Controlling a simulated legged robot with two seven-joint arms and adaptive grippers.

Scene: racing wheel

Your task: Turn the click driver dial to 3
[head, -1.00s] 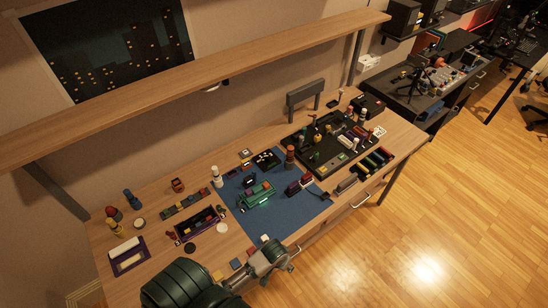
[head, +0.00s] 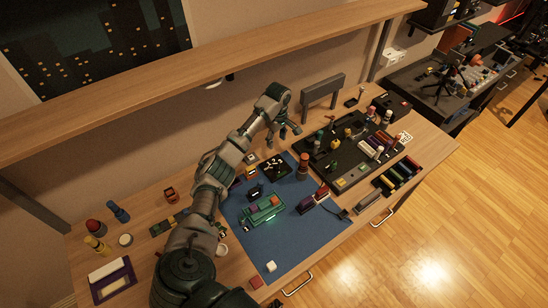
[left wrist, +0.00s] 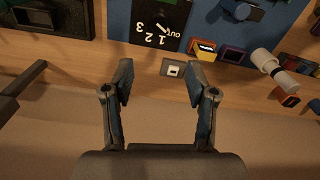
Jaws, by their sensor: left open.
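The click driver (head: 272,166) is a small black panel with white marks at the back edge of the blue mat. In the left wrist view the black panel (left wrist: 160,24) is at the top, cut by the frame edge. Its white marks "1 2 3" and "out" appear upside down. The dial's setting is too unclear to read. My left gripper (head: 290,131) is open and empty above the rear of the table, behind and right of the panel in the head view. In the left wrist view its spread fingers (left wrist: 160,76) point toward the panel, with a gap between. My right gripper is not in view.
The blue mat (head: 262,243) carries a green device (head: 264,208) and a purple-red block (head: 312,197). A black tool board (head: 350,180) stands to the right. A grey upright bracket (head: 322,92) and the wooden shelf (head: 230,70) are close to the gripper.

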